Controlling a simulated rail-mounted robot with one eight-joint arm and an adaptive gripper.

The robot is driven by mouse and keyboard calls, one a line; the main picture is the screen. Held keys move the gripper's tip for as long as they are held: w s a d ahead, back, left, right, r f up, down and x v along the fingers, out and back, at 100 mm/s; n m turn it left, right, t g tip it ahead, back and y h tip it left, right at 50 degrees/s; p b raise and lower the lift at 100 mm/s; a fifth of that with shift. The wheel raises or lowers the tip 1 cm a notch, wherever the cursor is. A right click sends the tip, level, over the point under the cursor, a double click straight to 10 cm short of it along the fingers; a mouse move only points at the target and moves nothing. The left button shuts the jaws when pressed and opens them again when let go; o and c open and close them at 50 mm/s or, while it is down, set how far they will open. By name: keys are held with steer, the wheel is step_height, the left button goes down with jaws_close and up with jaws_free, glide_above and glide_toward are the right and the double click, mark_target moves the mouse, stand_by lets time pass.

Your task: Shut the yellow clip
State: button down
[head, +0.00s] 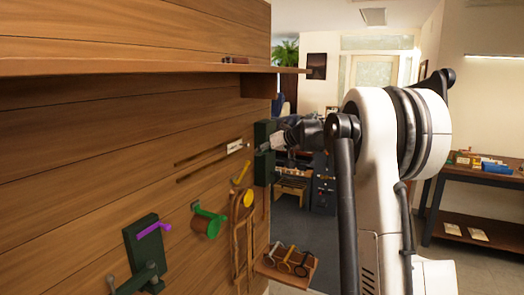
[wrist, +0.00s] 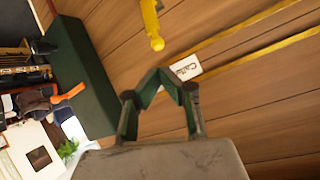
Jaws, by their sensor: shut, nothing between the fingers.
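A yellow piece, which looks like the yellow clip (head: 241,173), is on the wooden wall, above the coiled hose. In the wrist view a yellow bar with a rounded end (wrist: 152,25) sticks out at the top, beyond my fingertips and apart from them. I cannot tell how far open the clip stands. My gripper (head: 278,140) is beside the upper dark green block (head: 263,165) and right of the yellow piece. In the wrist view its fingers (wrist: 160,76) meet at the tips with nothing between them.
An orange lever (wrist: 68,95) sticks out by the green block (wrist: 85,75). A white label (wrist: 186,67) is on the wall. Lower left is a green block with a purple lever (head: 153,229), and a green-ended spool (head: 207,222). A small shelf (head: 285,271) holds several rings. A long shelf (head: 150,66) overhangs.

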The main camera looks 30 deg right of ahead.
steer(key=p, duration=0.1)
glide_above(243, 172)
steer(key=d, duration=0.3)
steer(key=f, duration=0.3)
steer(key=shift+a+f, duration=0.1)
steer(key=shift+a, duration=0.15)
